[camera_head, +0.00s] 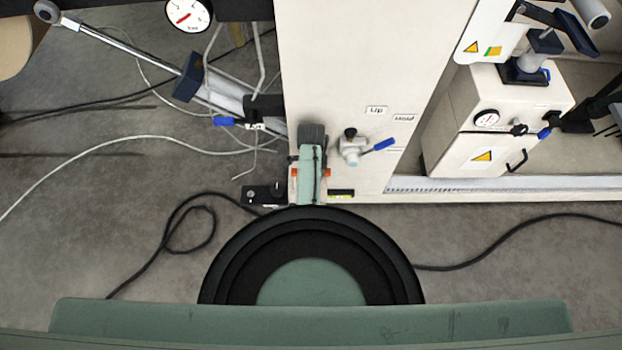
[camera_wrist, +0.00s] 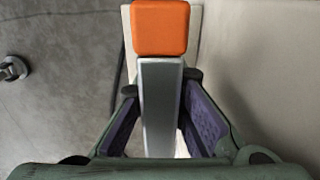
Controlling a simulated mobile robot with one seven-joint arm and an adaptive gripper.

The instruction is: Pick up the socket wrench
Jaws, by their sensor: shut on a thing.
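A grey metal bar with an orange block at its far end (camera_wrist: 160,28) runs between the fingers of my gripper (camera_wrist: 162,86) in the wrist view. It looks like the socket wrench, but no socket shows, so I cannot be sure. My gripper's purple pads lie along both sides of the bar, and it is shut on it. The near end of the bar is hidden by my gripper. In the head view my arm reaches to the foot of the pale machine panel, and small orange parts (camera_head: 297,173) show beside it; the fingers there cannot be made out.
The tall pale panel (camera_head: 350,70) stands close, with a blue-handled valve (camera_head: 352,148) just right of my arm. A white cabinet with a gauge (camera_head: 500,120) stands at the right. Cables (camera_head: 190,215) lie on the grey floor, which is mostly open at the left.

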